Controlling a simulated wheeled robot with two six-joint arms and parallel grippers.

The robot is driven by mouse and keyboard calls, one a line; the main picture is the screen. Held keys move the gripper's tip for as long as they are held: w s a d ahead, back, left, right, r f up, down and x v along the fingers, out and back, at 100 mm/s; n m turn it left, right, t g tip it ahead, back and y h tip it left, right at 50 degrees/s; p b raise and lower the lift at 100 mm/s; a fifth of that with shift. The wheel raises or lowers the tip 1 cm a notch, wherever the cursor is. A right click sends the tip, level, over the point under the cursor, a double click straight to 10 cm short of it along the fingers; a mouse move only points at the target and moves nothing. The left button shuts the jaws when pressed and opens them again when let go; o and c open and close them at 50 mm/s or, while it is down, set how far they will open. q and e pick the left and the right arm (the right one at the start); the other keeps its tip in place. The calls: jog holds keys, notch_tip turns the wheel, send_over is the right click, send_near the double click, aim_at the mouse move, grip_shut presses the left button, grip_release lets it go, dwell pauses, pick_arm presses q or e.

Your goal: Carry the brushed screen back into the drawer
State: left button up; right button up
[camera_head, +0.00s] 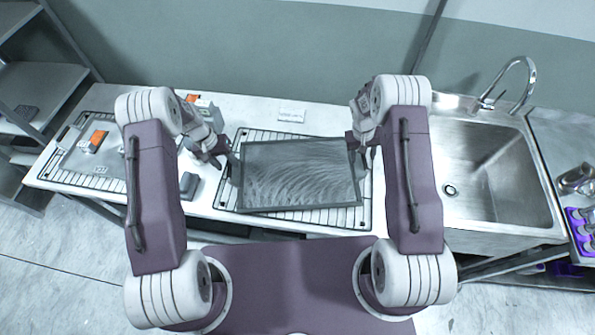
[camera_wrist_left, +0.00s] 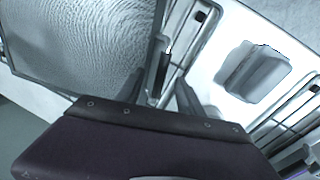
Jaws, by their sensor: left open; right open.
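The screen (camera_head: 300,174) is a dark-framed rectangular panel with streaky grey mesh. It lies slightly turned on a wire rack (camera_head: 262,222) on the counter, and part of it shows in the left wrist view (camera_wrist_left: 75,40). My left gripper (camera_head: 229,160) is open at the screen's left edge; in the left wrist view its fingers (camera_wrist_left: 172,95) are beside the frame. My right gripper (camera_head: 356,142) is at the screen's upper right edge, open, its fingertips partly hidden by the arm. I cannot make out a drawer.
A grey block (camera_head: 189,184) lies on the counter left of the rack and shows in the left wrist view (camera_wrist_left: 255,70). A second rack with a grey tray (camera_head: 85,165) is at the left. A sink (camera_head: 490,175) with a faucet is at the right.

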aim_at(229, 167)
pick_arm(q)
jog(key=f, duration=0.3)
jog(key=shift+d+f, duration=0.15)
jog(key=shift+d, duration=0.2)
pick_arm(e)
jog(key=f, duration=0.3)
jog(key=shift+d+f, duration=0.2)
jog(key=shift+d, duration=0.15)
pick_arm(q)
jog(key=shift+d+f, duration=0.15)
jog(key=shift+f, duration=0.1)
pick_arm(e)
jog(key=shift+d+f, duration=0.15)
jog(key=shift+f, duration=0.1)
pick_arm(q)
jog(key=shift+c, duration=1.2)
pick_arm(e)
jog(key=shift+c, duration=1.2)
pick_arm(q)
grip_shut()
pick_arm(e)
grip_shut()
pick_arm(q)
jog(key=shift+a, duration=0.25)
pick_arm(e)
jog(key=shift+s+d+r, duration=0.1)
